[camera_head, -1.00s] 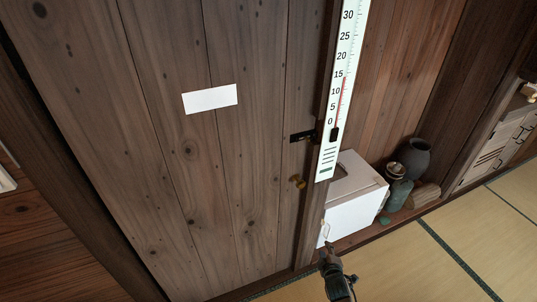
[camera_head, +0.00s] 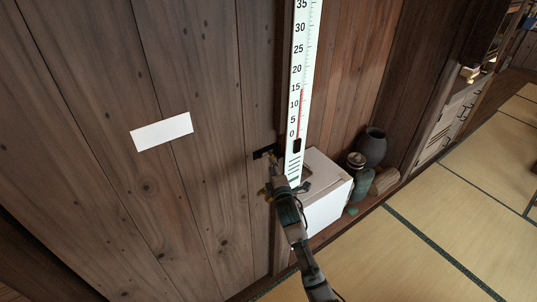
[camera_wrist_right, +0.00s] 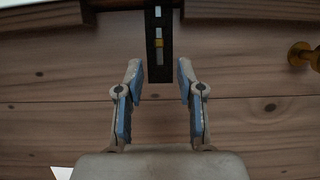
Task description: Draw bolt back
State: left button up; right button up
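The bolt (camera_head: 263,152) is a small dark fitting at the right edge of the wooden door (camera_head: 190,190), beside the thermometer post. In the right wrist view the bolt (camera_wrist_right: 157,70) is a black plate with a pale bar and a yellow band in its slot. My right gripper (camera_head: 273,161) reaches up to it and hides part of it in the head view. In the wrist view its two blue-padded fingers (camera_wrist_right: 159,75) are apart, one on each side of the plate's end, with nothing held. My left gripper is not in view.
A brass knob (camera_wrist_right: 300,55) sticks out beside the bolt. A thermometer board (camera_head: 301,90) stands right of the door. A white box (camera_head: 325,205), a dark vase (camera_head: 372,147) and small jars stand further right. Tatami floor (camera_head: 440,220) lies clear in front.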

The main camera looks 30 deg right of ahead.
aim_at(271, 154)
jog(key=x, duration=0.3)
jog(key=d+x, duration=0.1)
jog(key=x, duration=0.3)
jog(key=shift+s+d+f, duration=0.1)
jog(key=shift+s+f, duration=0.05)
jog(key=shift+s, duration=0.05)
jog(key=shift+a, duration=0.45)
grip_shut()
jog(key=shift+d, duration=0.15)
